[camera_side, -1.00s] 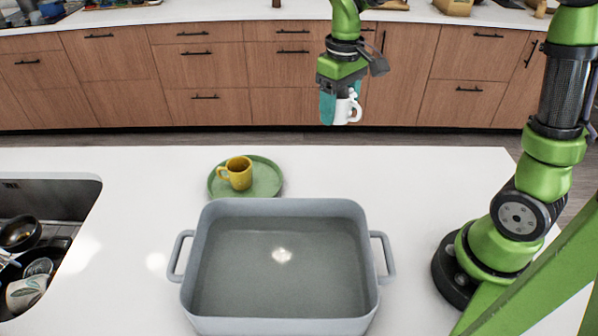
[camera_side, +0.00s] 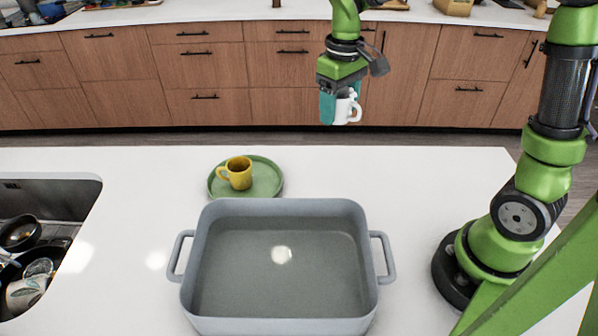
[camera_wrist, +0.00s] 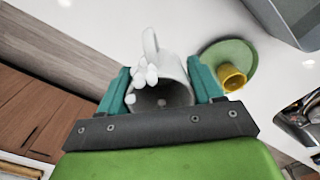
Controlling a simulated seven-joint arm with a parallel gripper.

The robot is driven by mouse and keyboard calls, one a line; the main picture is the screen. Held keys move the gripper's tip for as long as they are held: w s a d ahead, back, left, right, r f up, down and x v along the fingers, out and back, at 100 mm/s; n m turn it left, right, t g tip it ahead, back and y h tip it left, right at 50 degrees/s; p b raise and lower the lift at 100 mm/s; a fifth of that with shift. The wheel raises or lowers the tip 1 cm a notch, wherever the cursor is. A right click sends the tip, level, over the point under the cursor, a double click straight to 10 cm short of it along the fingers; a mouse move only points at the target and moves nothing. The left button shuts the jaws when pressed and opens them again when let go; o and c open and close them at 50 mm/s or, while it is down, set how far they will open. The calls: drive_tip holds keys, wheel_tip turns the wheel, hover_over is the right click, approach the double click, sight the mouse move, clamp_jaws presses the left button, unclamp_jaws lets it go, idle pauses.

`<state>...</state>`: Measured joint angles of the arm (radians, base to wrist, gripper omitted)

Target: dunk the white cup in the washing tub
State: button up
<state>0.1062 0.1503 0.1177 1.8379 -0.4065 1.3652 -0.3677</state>
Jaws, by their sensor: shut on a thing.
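My gripper (camera_side: 340,103) is shut on the white cup (camera_side: 346,110) and holds it in the air, high above the far side of the white counter. In the wrist view, the cup (camera_wrist: 168,88) sits between the two teal fingers of my gripper (camera_wrist: 162,88), its open mouth facing the camera and its handle pointing away. Small white rounded shapes show at the cup's side. The washing tub (camera_side: 201,225) is a grey-blue rectangular basin with two side handles. It stands on the counter, nearer the side camera than the cup, and holds clear liquid.
A yellow mug (camera_side: 238,173) stands on a green plate (camera_side: 268,180) just behind the tub. A sink (camera_side: 60,200) with dishes and pans is at the left. Wooden cabinets (camera_side: 210,75) line the back. The counter right of the plate is clear.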

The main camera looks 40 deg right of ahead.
sight(338, 119)
idle(0.5)
drive_tip(key=shift+f, duration=1.85)
